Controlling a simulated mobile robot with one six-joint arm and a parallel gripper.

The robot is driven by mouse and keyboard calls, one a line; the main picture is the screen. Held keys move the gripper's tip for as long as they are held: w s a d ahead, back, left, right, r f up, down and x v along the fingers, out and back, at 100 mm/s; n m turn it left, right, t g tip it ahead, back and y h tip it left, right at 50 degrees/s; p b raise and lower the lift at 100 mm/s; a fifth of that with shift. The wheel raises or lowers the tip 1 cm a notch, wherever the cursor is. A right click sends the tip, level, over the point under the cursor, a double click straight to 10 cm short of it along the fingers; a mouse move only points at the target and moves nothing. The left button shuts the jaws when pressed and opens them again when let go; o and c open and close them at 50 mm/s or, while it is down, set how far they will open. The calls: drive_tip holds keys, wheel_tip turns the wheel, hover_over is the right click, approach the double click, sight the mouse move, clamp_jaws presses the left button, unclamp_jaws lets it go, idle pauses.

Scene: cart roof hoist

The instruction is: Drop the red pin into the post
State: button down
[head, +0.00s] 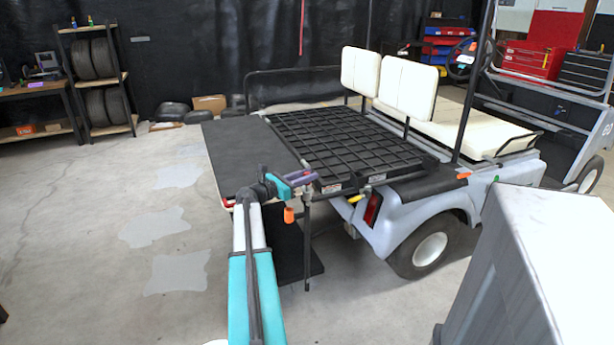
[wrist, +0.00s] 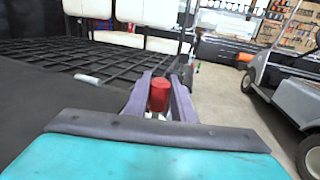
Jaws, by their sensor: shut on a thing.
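My gripper (head: 301,179) is at the rear corner of the cart's rack, by the top of a thin dark upright post (head: 307,245). In the wrist view the red pin (wrist: 158,95) stands between the two purple fingers of my gripper (wrist: 160,88), which are shut on it. The pin's lower end is hidden by the gripper body. In the head view the pin cannot be made out at the fingers. I cannot tell whether the pin touches the post or how it lines up with the post's top.
The cart's black grid rack (head: 345,145) lies beyond my gripper, with a dark flat panel (head: 245,150) to its left. An orange piece (head: 288,214) hangs below my wrist. A grey cabinet-like block (head: 535,265) stands at the right front. The floor at left is clear.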

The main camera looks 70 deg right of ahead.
drive_tip(key=shift+f+b, duration=0.3)
drive_tip(key=shift+f, duration=0.8)
idle(0.3)
drive_tip(key=c, duration=1.4)
unclamp_jaws()
drive_tip(key=shift+c, duration=0.2)
drive_tip(key=shift+a, duration=0.1)
drive_tip(key=v, duration=1.3)
drive_tip(key=shift+w+a+p, duration=0.2)
drive_tip(key=shift+a+p, duration=0.05)
drive_tip(key=shift+p, duration=0.2)
